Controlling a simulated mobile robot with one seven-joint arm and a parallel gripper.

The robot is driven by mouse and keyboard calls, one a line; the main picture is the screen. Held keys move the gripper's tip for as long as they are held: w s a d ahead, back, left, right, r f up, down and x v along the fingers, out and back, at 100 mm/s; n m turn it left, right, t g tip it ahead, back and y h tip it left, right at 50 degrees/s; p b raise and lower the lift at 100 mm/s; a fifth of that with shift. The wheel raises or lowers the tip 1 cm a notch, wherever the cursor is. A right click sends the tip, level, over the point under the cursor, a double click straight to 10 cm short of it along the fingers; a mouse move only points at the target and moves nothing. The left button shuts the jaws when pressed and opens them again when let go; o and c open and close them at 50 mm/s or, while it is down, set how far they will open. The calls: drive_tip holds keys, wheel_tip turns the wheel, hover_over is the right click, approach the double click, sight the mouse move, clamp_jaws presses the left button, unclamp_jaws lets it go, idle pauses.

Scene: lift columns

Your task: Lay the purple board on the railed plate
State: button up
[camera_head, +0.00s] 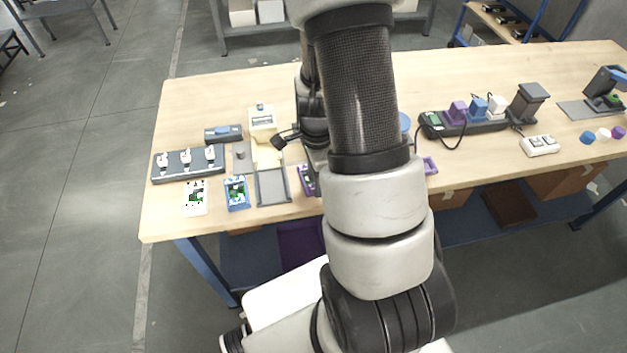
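The purple board (307,181) lies on the wooden table just right of the railed plate, partly hidden behind my arm. The railed plate (272,188) is a flat grey plate with raised edges, in front of a cream-coloured fixture (263,122). Its surface looks bare. My gripper (306,140) is mostly hidden behind my arm. Only dark parts of it show, above and behind the purple board. Whether its fingers are open or shut cannot be seen, nor whether it touches the board.
A white board (195,198) and a blue board (237,193) lie left of the plate. Behind them are a dark strip with white levers (188,163) and a blue-grey block (223,134). A power strip with coloured plugs (463,124) and a white switch box (539,146) stand to the right.

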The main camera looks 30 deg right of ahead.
clamp_jaws()
drive_tip(key=shift+r+p, duration=2.5)
drive_tip(key=shift+r, duration=0.55)
